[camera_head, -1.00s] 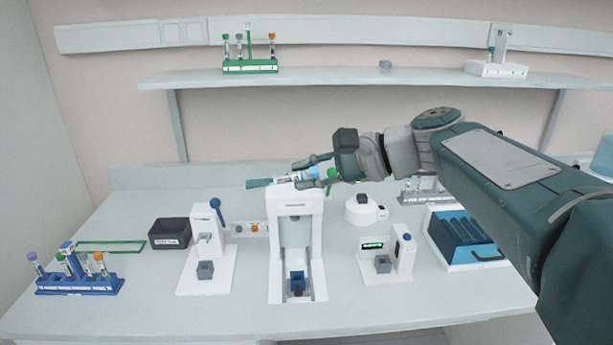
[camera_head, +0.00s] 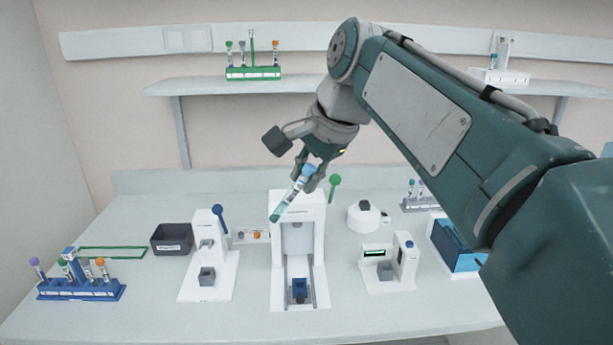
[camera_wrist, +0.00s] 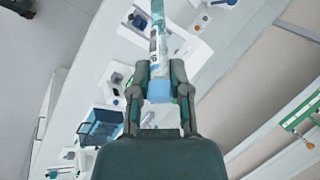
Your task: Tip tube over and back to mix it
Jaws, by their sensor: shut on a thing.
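My gripper (camera_head: 310,172) is shut on a tube (camera_head: 289,199) and holds it in the air above the bench, in front of the top of the tall white device. The tube has a light blue cap, a white label and teal content toward its lower end. It is tilted, cap at the upper right between my fingers and closed end at the lower left. In the wrist view the tube (camera_wrist: 157,40) points away from my gripper (camera_wrist: 160,88), with the blue cap between the two fingers.
A tall white device (camera_head: 298,225) with a green-knobbed lever stands below the tube. A blue-knobbed device (camera_head: 208,262) and a small display device (camera_head: 388,268) flank it. A blue tube rack (camera_head: 80,288) is at left, a dark bin (camera_head: 172,238) behind. The front bench is clear.

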